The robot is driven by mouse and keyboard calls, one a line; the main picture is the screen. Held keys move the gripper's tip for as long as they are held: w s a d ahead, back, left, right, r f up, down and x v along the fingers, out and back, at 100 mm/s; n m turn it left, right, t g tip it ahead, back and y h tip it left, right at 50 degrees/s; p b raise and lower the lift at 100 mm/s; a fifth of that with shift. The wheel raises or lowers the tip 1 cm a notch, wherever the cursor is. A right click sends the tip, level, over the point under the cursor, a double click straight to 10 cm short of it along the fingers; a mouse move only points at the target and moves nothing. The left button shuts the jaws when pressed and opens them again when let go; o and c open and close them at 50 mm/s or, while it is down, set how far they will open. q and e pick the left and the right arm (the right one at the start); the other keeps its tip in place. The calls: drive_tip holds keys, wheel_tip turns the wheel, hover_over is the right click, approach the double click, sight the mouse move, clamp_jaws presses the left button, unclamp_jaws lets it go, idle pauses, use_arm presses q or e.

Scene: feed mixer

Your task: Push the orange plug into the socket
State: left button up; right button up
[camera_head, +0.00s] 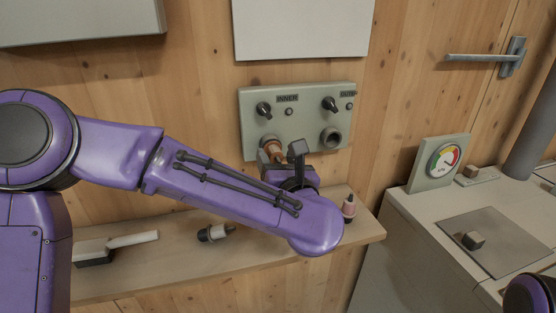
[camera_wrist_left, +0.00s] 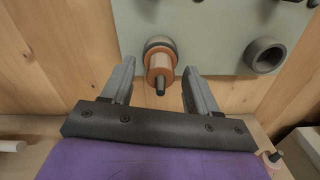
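The orange plug (camera_head: 272,149) sits at the left socket under the INNER label on the grey-green panel (camera_head: 308,105). In the left wrist view the plug (camera_wrist_left: 160,66) points out of the grey socket ring (camera_wrist_left: 158,43), with a dark stem toward me. How deep it sits I cannot tell. My left gripper (camera_head: 284,154) is at the panel's lower edge, its arm hiding part of the plug. In the left wrist view its fingers (camera_wrist_left: 158,68) are apart, one on each side of the plug, with visible gaps. My right gripper is not in view.
The right socket (camera_head: 331,138) is empty. On the wooden shelf (camera_head: 150,270) lie a pale plug with a dark end (camera_head: 214,233) and a white-handled brush-like tool (camera_head: 115,245). A pink plug (camera_head: 348,208) stands at the shelf's right. A cabinet with a gauge (camera_head: 445,160) stands right.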

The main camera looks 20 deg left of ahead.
use_arm(q)
drive_tip(key=b+v, duration=0.3)
drive_tip(key=v, duration=0.7)
drive_tip(key=shift+s+d, duration=0.2)
